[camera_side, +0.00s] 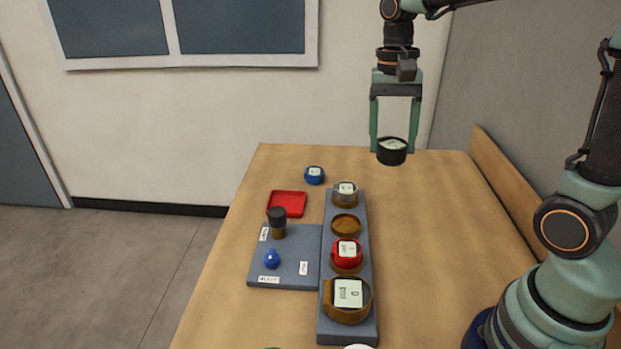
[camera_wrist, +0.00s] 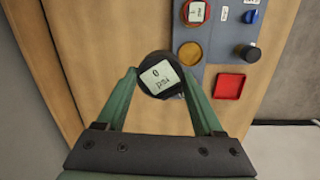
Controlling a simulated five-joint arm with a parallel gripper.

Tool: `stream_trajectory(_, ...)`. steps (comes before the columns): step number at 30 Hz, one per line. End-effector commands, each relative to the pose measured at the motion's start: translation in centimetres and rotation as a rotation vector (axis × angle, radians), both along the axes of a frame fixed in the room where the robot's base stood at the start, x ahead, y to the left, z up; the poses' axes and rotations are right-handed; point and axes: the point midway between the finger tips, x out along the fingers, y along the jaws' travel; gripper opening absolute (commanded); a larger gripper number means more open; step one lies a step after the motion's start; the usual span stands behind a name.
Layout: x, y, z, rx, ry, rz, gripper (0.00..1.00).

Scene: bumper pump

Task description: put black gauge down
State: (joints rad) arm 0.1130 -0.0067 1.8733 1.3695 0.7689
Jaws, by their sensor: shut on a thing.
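The black gauge (camera_side: 392,152) has a pale face and is held in the air between the fingers of my gripper (camera_side: 393,148), above the right back part of the table. In the wrist view the black gauge (camera_wrist: 160,75) shows its face reading 0 psi, between the fingertips of my gripper (camera_wrist: 165,80). The grey rack (camera_side: 328,262) has a row of brown round seats. One brown seat (camera_side: 346,225) is empty. A red gauge (camera_side: 347,252) sits in the seat nearer the front. Gauges with pale faces also show at the rack's two ends.
A blue gauge (camera_side: 314,175) stands on the table behind the rack. A red tray (camera_side: 287,204) lies left of it. A grey board (camera_side: 290,240) holds a black knob (camera_side: 277,217) and a blue knob (camera_side: 272,259). The table right of the rack is clear.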

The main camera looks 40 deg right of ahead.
Motion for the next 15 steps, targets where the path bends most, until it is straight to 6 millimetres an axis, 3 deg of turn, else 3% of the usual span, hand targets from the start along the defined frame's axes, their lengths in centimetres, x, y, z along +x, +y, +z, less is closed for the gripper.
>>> stream_trajectory(6,-2.5,-1.2,-2.3,-0.018,-0.006,-0.234,0.00)
stream_trajectory(11,-3.0,-1.4,-3.9,-0.022,-0.003,-0.286,0.00)
stream_trajectory(15,-3.1,-1.4,-6.9,-0.022,0.002,-0.287,0.00)
